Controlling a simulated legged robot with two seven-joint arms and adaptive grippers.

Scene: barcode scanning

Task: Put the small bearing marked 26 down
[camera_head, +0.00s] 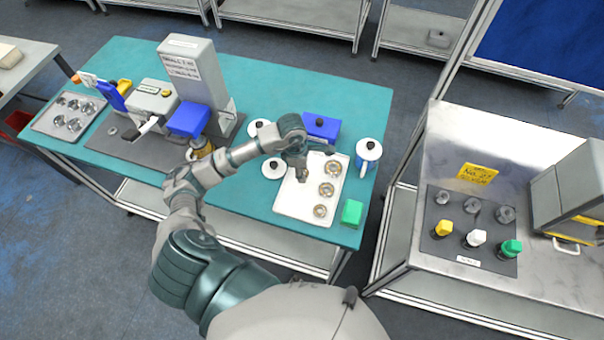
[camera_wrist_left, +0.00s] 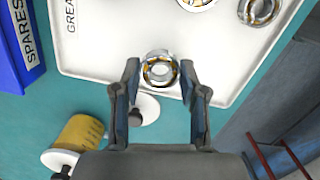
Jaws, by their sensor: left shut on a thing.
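A small silver bearing with brass-coloured balls (camera_wrist_left: 160,69) sits between my left gripper's fingertips (camera_wrist_left: 160,88) in the left wrist view. My left gripper (camera_head: 302,175) is shut on it, over the left part of the white tray (camera_head: 291,208) in the head view. The tray's edge passes behind the bearing in the wrist view; its height above the tray is unclear. I cannot read a 26 on it. Three other bearings lie in a column on the tray's right side, the middle one (camera_head: 326,189) among them. My right gripper is not in view.
A blue bin (camera_head: 321,127) stands behind the tray and a green block (camera_head: 352,212) at its front right. White lidded containers stand close by, including one (camera_head: 368,153) at the right. A steel bench (camera_head: 440,150) stands across a gap at right.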

